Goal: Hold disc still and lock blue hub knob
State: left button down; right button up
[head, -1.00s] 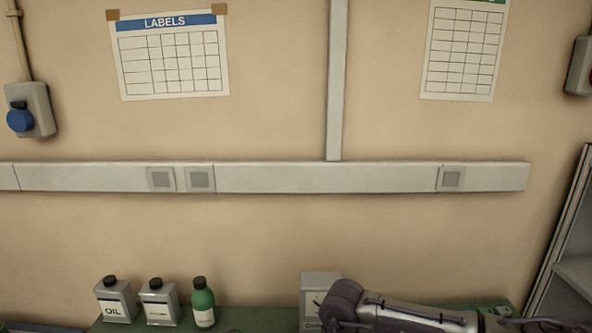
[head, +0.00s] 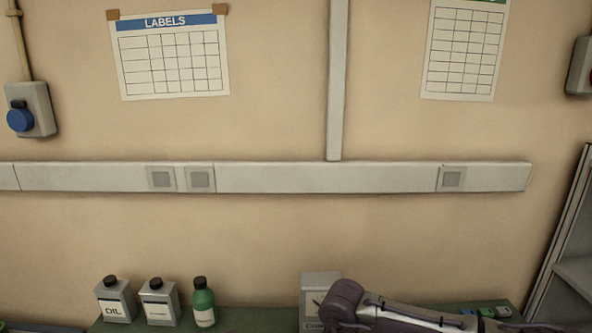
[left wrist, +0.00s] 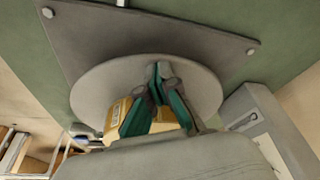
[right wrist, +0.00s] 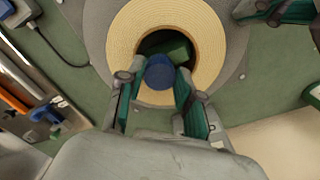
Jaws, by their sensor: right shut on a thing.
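In the right wrist view the blue hub knob (right wrist: 160,74) sits at the reel's centre. My right gripper (right wrist: 157,79) is shut on it, one finger on each side. A pale yellow tape reel (right wrist: 123,45) surrounds the dark hub opening, on a larger grey disc (right wrist: 98,20). My left gripper (right wrist: 284,12) shows at the disc's right edge. In the left wrist view its teal-padded fingers (left wrist: 158,72) come together over the grey disc (left wrist: 97,92); whether they grip its rim is unclear. Yellow parts (left wrist: 166,119) show behind those fingers. The head view shows neither gripper nor the disc.
In the head view, two cans (head: 115,300) and a green bottle (head: 203,303) stand at the back of the green bench. A grey box (head: 318,287) stands behind my right arm. The right wrist view shows an orange-handled tool (right wrist: 14,102) and a cable at left.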

pick_arm(q)
jog(key=shift+s+a+f, duration=0.15)
jog(key=shift+a+f, duration=0.05)
jog(key=shift+f, duration=0.15)
pick_arm(e)
jog(key=m, duration=0.4)
jog(key=shift+s+f, duration=0.1)
jog(key=shift+f, duration=0.05)
jog(key=m, duration=0.3)
jog(key=shift+m, duration=0.3)
jog(key=m, duration=0.9)
jog(key=shift+d, duration=0.1)
jog(key=o, duration=0.7)
pick_arm(q)
jog(key=shift+d, duration=0.1)
pick_arm(e)
jog(key=shift+o, duration=0.5)
jog(key=shift+d, duration=0.1)
pick_arm(q)
jog(key=shift+s, duration=0.1)
